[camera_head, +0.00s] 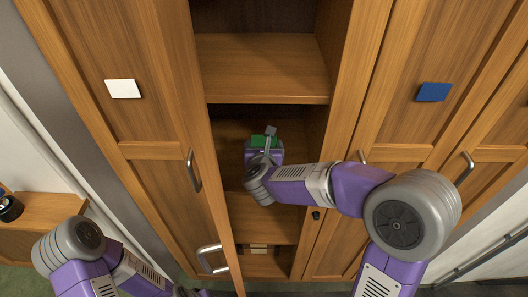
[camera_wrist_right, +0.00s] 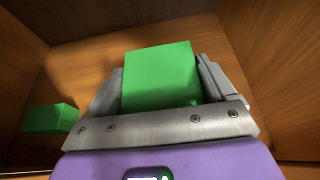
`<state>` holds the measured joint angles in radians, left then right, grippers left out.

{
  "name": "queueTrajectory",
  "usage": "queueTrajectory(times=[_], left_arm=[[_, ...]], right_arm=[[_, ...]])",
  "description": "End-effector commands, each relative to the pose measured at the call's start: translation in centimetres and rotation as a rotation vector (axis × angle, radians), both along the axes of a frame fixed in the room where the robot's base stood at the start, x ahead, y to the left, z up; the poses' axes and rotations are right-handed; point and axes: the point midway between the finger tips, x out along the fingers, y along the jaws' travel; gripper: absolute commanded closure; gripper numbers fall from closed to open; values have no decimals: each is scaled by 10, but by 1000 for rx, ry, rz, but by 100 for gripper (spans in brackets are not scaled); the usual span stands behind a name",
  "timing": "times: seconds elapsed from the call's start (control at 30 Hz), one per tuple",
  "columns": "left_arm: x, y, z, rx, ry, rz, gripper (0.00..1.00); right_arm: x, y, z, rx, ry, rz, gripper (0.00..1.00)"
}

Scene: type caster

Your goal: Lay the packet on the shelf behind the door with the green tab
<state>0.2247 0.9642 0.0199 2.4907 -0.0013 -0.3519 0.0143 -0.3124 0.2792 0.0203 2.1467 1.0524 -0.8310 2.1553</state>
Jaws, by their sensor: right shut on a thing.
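A green block-shaped packet (camera_wrist_right: 162,76) is between the fingers of my right gripper (camera_wrist_right: 160,90), which is shut on it. In the head view the right gripper (camera_head: 264,138) reaches into an open cabinet, with the green packet (camera_head: 258,142) above a middle shelf (camera_head: 230,130). Whether the packet touches the shelf is unclear. A white tab (camera_head: 122,88) is on the door panel left of the opening, and a blue tab (camera_head: 433,92) is on a door to the right. I see no green tab on a door. My left gripper is out of view; only its arm shows.
A second green block (camera_wrist_right: 48,118) sits left of the gripper in the wrist view. An upper shelf (camera_head: 260,70) is bare. A small pale object (camera_head: 258,249) is low in the cabinet. Metal handles (camera_head: 193,170) stick out, and cabinet side walls flank my right gripper closely.

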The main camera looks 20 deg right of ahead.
Motion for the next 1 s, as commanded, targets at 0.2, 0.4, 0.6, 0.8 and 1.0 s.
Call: queueTrajectory(times=[0.2, 0.4, 0.6, 0.8, 1.0], left_arm=[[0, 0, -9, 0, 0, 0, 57], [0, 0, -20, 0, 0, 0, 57], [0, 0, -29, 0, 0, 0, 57], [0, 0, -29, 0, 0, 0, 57], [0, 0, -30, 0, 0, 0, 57]], right_arm=[[1, 0, -17, -1, -10, -1, 100], [1, 0, -43, -3, -7, 0, 100], [1, 0, -65, -2, -10, 1, 100], [1, 0, -66, 0, -12, 0, 100], [1, 0, -67, -1, -11, 0, 100]])
